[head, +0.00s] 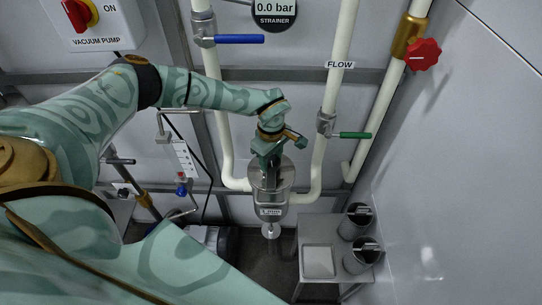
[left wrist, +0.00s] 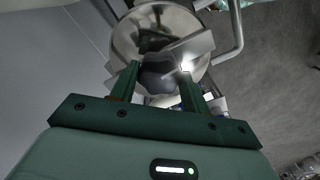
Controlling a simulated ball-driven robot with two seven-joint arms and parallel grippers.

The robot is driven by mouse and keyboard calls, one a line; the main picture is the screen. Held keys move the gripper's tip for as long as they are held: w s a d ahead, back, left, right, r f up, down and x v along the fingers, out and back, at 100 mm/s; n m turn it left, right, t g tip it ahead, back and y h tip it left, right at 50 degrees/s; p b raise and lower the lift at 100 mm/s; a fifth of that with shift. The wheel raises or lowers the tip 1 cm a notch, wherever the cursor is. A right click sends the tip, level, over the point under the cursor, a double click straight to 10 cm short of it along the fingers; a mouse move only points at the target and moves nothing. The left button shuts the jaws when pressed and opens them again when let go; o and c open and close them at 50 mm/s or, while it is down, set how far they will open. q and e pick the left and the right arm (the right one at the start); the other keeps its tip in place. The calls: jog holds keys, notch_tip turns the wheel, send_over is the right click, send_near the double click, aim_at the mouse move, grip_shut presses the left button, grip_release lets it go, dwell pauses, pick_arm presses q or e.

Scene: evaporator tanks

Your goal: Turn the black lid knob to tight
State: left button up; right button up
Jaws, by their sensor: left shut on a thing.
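The black lid knob (left wrist: 158,70) sits on the round steel lid (left wrist: 128,40) of the strainer tank in the left wrist view. A pale bar lies across the lid beside the knob. My left gripper (left wrist: 160,80) has its two fingers on either side of the knob and is shut on it. In the head view, the left gripper (head: 270,163) reaches down onto the top of the steel strainer tank (head: 268,190) and hides most of the knob and lid. I cannot read any tight marking. My right gripper is out of view.
White pipes run up both sides of the tank, with a blue lever valve (head: 238,39) and a green lever valve (head: 355,135). A red handwheel (head: 422,54) is at upper right. A gauge (head: 273,10) reads 0.0 bar. A steel table (head: 316,232) with two metal canisters stands lower right.

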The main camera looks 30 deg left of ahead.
aim_at(271, 160)
pick_arm(q)
jog(key=shift+w+r+m, duration=0.1)
jog(key=shift+m, duration=0.3)
jog(key=o, duration=1)
notch_tip(271, 160, up, 12)
jog(key=shift+f+p, duration=0.1)
jog(key=shift+p, duration=0.45)
